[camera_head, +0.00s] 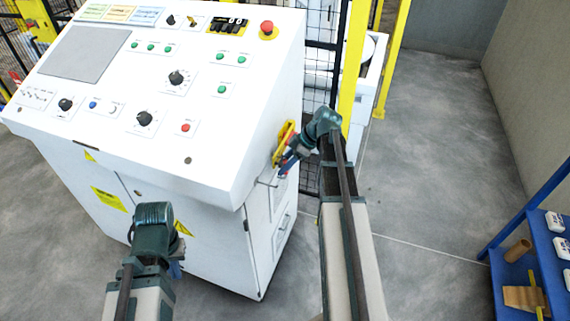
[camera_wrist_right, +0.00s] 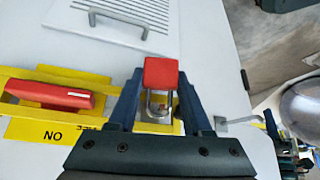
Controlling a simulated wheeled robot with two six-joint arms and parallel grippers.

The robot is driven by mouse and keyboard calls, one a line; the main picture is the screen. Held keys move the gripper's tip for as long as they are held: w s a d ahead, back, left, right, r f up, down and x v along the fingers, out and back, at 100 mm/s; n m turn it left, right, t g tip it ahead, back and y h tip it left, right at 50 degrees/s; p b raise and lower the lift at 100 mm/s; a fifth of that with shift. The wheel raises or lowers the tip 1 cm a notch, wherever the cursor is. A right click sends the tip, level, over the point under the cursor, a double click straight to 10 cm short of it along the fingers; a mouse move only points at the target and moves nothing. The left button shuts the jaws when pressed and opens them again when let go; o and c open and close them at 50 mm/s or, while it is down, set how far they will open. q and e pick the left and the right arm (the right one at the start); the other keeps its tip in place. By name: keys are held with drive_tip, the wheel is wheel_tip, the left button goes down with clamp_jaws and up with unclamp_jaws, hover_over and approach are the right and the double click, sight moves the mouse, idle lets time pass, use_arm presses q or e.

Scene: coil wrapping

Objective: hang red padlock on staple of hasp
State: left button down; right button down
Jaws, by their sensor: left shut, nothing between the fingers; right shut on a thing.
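The red padlock (camera_wrist_right: 161,72) is between the fingertips of my right gripper (camera_wrist_right: 160,84), which is shut on it. Its metal shackle (camera_wrist_right: 150,104) points back toward the palm, over the yellow hasp plate (camera_wrist_right: 108,92). I cannot tell whether the shackle passes through the staple, which I cannot make out. In the head view my right gripper (camera_head: 284,166) is at the yellow hasp (camera_head: 285,142) on the cabinet's right side. My left gripper (camera_head: 176,269) is shut and empty, low before the cabinet front and mostly hidden by its own wrist.
The white control cabinet (camera_head: 190,120) fills the left and middle. A red handle (camera_wrist_right: 50,95) lies on the yellow plate beside the padlock. A grey bracket (camera_wrist_right: 238,121) sticks out at the right. A blue shelf (camera_head: 510,283) stands far right; the floor between is clear.

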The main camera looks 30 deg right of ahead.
drive_tip(key=shift+c, duration=1.3)
unclamp_jaws()
drive_tip(key=p+v, duration=1.1)
drive_tip(key=v, duration=0.2)
drive_tip(key=shift+d+r+p, duration=0.15)
drive_tip(key=shift+r+p, duration=0.15)
